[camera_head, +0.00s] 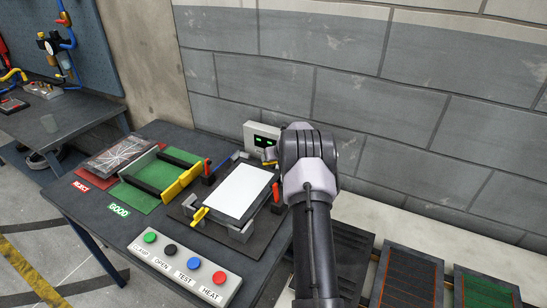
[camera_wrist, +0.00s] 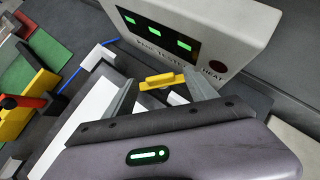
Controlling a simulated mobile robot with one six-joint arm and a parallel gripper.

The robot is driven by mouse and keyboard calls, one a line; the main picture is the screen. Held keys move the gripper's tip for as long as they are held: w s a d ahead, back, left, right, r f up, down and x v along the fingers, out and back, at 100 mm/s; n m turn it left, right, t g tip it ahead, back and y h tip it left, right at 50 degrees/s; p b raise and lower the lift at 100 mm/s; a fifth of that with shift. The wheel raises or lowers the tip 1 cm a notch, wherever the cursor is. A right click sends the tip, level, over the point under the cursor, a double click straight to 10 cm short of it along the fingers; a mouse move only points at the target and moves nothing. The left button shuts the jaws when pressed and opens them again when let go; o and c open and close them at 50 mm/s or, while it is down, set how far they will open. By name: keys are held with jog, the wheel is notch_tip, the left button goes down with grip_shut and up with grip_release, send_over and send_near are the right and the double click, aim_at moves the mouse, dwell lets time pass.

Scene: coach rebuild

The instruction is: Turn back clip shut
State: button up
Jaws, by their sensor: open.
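The back clip, a small yellow bar (camera_wrist: 162,80), lies between the fingers of my gripper (camera_wrist: 162,88) in the wrist view; I cannot tell whether they touch it. The fingers are apart, one on each side. In the head view my gripper (camera_head: 269,155) is at the back edge of the fixture (camera_head: 182,209), and the arm mostly hides the back clip. A white panel (camera_head: 240,191) lies in the fixture. A yellow front clip (camera_head: 200,215) is at the near edge. Red-handled clamps stand at the left (camera_head: 208,170) and right (camera_head: 277,192).
A grey tester box (camera_head: 261,136) with green displays stands just behind the gripper, close to it in the wrist view (camera_wrist: 195,35). A button box (camera_head: 185,270) is in front. Green (camera_head: 150,190) and red (camera_head: 92,179) trays lie left. Slotted bins (camera_head: 408,275) are at right.

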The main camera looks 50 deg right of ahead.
jog(key=shift+x, duration=0.85)
jog(key=c, duration=1.4)
